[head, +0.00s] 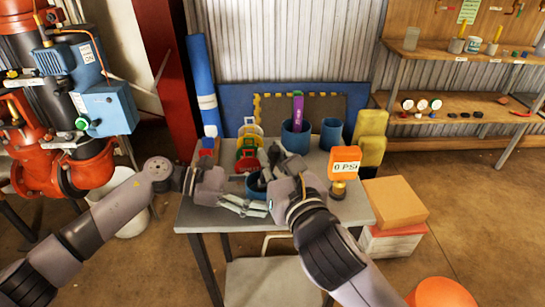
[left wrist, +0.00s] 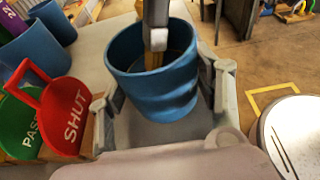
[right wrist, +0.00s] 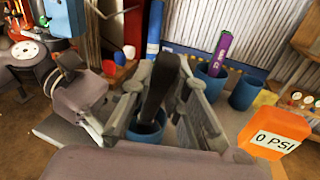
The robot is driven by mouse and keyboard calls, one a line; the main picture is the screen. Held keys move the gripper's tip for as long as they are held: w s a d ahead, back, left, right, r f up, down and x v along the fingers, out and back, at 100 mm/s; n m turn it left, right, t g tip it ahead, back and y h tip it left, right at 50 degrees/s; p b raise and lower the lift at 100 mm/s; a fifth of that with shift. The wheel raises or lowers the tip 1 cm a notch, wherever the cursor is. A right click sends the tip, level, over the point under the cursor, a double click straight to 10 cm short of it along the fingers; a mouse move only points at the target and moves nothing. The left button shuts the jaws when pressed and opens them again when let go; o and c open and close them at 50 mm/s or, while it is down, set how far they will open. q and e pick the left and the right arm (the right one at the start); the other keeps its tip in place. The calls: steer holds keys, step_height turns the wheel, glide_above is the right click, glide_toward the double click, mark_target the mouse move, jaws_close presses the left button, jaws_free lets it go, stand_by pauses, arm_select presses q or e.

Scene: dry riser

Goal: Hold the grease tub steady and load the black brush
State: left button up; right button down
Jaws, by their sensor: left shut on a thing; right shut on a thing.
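The blue grease tub (head: 250,188) stands on the grey table, partly hidden by my grippers. In the left wrist view the tub (left wrist: 150,88) is upright between the fingers of my left gripper (left wrist: 163,88), which is shut around its sides. My right gripper (head: 270,170) is above the tub, shut on the black brush (right wrist: 160,88). In the right wrist view the brush points down into the tub (right wrist: 146,132). In the left wrist view its yellowish bristles (left wrist: 154,60) are inside the rim. The contents of the tub are hard to make out.
Behind stand two other blue tubs (head: 330,134), one holding a purple item (head: 298,112). Red (left wrist: 78,118) and green (left wrist: 22,130) tags stand beside the held tub. An orange "0 PSI" gauge (head: 344,162) is at the table's right. Cardboard boxes (head: 393,202) are on the floor.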

mark_target(272, 145)
steer(key=shift+f, duration=0.1)
steer(key=shift+r, duration=3.55)
arm_select(q)
steer(key=o, duration=0.9)
steer(key=shift+o, duration=0.2)
